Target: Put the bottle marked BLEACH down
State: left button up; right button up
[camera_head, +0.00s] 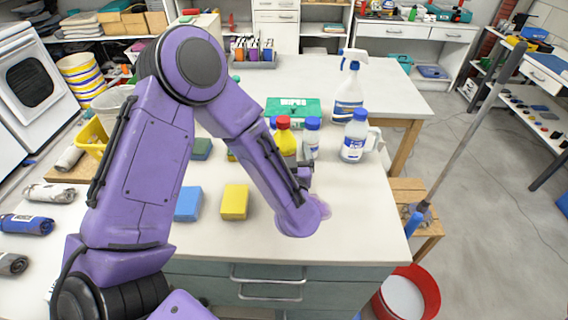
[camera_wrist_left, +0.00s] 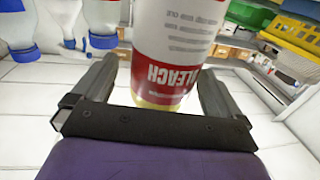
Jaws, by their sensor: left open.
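The bottle marked BLEACH (camera_wrist_left: 168,75) is in the left wrist view, with a white and red label; its lettering appears upside down there. In the head view it seems to be the yellow bottle with a red cap (camera_head: 285,139) on the white worktop (camera_head: 345,215), partly hidden by my left arm. My left gripper (camera_wrist_left: 155,90) is open, with one finger on each side of the bottle. A gap shows at the left finger; contact at the right finger cannot be told. In the head view its fingers are mostly hidden. My right gripper is not in view.
White bottles with blue caps (camera_head: 354,137) and a spray bottle (camera_head: 348,90) stand close by on the right. A green box (camera_head: 293,108) is behind. Blue (camera_head: 188,204) and yellow (camera_head: 235,202) sponges lie left. The worktop's front right is clear.

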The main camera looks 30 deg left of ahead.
pick_arm(q)
jog(key=x, duration=0.3)
jog(key=shift+s+a+r+p, duration=0.1)
jog(key=shift+s+r+p, duration=0.05)
jog(key=shift+r+p, duration=0.15)
jog(key=shift+w+a+f, duration=0.2)
jog(key=shift+a, duration=0.05)
jog(key=shift+d, duration=0.15)
jog(key=c, duration=0.4)
grip_shut()
jog(key=shift+r, duration=0.2)
